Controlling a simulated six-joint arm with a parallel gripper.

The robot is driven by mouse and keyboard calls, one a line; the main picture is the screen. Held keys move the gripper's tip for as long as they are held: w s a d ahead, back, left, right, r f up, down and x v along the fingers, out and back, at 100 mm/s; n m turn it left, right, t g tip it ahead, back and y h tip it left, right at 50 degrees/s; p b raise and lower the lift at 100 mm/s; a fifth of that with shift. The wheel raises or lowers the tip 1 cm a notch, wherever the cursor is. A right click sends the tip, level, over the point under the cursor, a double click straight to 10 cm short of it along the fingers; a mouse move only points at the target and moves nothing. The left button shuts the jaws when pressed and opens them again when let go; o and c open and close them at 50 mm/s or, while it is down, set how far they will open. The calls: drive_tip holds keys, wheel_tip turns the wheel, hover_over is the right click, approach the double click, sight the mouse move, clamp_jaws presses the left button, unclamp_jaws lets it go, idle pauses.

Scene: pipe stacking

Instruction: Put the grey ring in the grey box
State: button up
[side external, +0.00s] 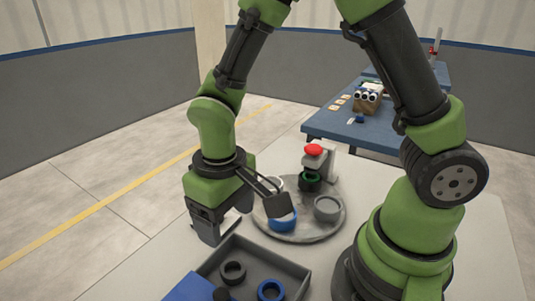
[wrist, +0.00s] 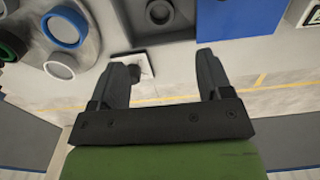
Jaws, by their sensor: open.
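A grey ring (side external: 327,207) stands on the right part of the round grey plate (side external: 297,237). A grey shape at the top left corner of the wrist view (wrist: 7,5) seems to be this ring, cut off by the edge. The grey box (side external: 283,262) stands in front of the plate, and its corner shows at the top of the wrist view (wrist: 133,35). A dark grey ring (side external: 233,264) and a blue ring (side external: 271,283) lie in the box. My gripper (side external: 217,238) is open and empty, left of the plate and behind the box. Its fingers (wrist: 165,75) are spread apart.
A blue ring (side external: 283,226), a green ring (side external: 309,187) and a pale round piece (wrist: 60,68) are also on the plate. A red-topped device (side external: 314,150) stands behind it. A blue box (wrist: 235,15) adjoins the grey box. A blue table (side external: 335,127) stands farther back.

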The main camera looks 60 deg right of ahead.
drive_tip(key=s+d+r+m+t+y, duration=0.1)
drive_tip(key=s+d+r+m+t, duration=0.1)
drive_tip(key=s+r, duration=0.3)
drive_tip(key=s+d+r+m+t+y, duration=0.1)
drive_tip(key=s+d+r+t, duration=0.4)
drive_tip(key=r, duration=0.8)
drive_tip(key=shift+d+m, duration=0.15)
drive_tip(key=shift+m, duration=0.35)
drive_tip(key=shift+s, duration=0.1)
